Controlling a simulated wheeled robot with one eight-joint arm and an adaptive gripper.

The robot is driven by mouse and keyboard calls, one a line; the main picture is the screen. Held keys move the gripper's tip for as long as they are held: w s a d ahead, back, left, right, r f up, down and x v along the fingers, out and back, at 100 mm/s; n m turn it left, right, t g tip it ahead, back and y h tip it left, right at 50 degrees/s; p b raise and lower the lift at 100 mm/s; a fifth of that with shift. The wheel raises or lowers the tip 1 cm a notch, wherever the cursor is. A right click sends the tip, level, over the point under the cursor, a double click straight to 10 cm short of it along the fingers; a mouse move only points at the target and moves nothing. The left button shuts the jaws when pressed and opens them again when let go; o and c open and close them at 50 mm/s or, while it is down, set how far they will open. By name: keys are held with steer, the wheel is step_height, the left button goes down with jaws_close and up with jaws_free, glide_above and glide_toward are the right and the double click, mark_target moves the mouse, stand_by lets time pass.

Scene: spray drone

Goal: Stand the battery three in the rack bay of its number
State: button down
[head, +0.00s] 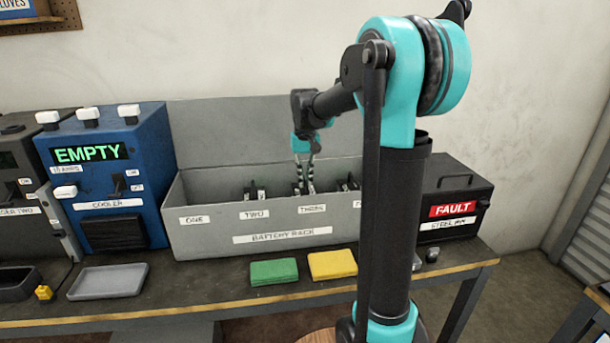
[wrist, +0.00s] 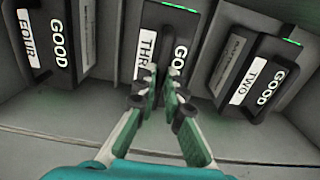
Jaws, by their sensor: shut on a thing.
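The grey battery rack (head: 195,243) stands on the bench, its bays labelled ONE, TWO, THREE and a partly hidden one at right. My gripper (head: 304,186) points down into the bay above the THREE label. In the wrist view my gripper (wrist: 163,88) is shut on the upper part of battery three (wrist: 166,24), a black block with a white label and GOOD, both partly covered by the fingers. Battery three sits between battery two (wrist: 262,76) and battery four (wrist: 48,42). Its underside is hidden, so I cannot tell whether it rests on the bay floor.
Bay ONE looks empty. A blue cooler (head: 108,180) reading EMPTY stands left of the rack, a black FAULT box (head: 455,200) right. A grey tray (head: 108,282), green cloth (head: 274,272) and yellow cloth (head: 332,265) lie in front. My arm hides the rack's right end.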

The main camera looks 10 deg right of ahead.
steer(key=c, duration=2.1)
jaws_free()
steer(key=shift+f, duration=0.1)
steer(key=o, duration=0.5)
step_height(320, 180, up, 12)
steer(key=shift+r, duration=0.15)
